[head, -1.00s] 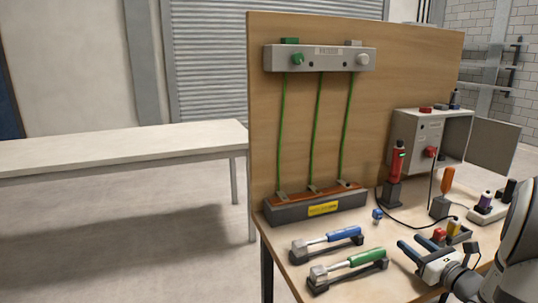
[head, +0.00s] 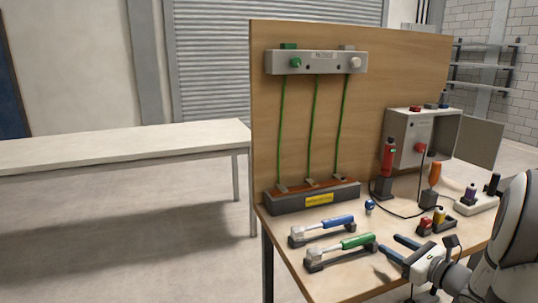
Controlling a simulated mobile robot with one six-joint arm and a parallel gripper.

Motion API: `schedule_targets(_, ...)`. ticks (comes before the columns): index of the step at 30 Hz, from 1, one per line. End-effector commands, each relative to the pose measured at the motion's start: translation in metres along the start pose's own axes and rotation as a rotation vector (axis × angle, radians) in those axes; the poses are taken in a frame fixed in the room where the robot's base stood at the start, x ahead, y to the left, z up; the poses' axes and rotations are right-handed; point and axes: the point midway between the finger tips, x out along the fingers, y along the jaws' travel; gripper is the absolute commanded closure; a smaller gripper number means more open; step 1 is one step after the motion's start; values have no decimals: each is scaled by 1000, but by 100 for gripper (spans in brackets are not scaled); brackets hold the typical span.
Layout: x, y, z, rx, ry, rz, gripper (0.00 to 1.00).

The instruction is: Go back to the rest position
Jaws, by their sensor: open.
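My gripper (head: 388,243) is at the lower right in the head view, over the front right of the wooden bench. Its two dark blue fingers are spread apart and point left, with nothing seen between them. The fingertips appear close to the right end of a green-handled tool (head: 356,241) on a black rest. Whether they touch it cannot be told. My arm comes in from the right edge and hides part of the bench.
A blue-handled tool (head: 337,222) lies behind the green one. A backboard (head: 400,60) rises behind the bench.

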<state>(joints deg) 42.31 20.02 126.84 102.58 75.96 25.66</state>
Motion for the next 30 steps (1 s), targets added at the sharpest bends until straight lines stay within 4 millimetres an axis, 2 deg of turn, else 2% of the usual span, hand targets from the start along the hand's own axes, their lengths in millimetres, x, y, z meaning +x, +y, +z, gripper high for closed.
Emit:
schedule_targets(5, 14, 52, 26, -133, 70, 174, 54)
schedule_targets(11, 15, 134, 55, -393, 179, 466, 54)
schedule_targets(15, -7, 204, 74, -706, 272, 757, 54)
schedule_targets(18, -33, 239, 83, -964, 328, 962, 54)
schedule_targets(21, -62, 260, 92, -1240, 371, 1152, 54)
schedule_targets(23, -78, 266, 98, -1409, 390, 1257, 54)
schedule_targets(27, -108, 265, 113, -1771, 418, 1449, 54)
schedule_targets(30, -120, 260, 123, -1964, 429, 1537, 54)
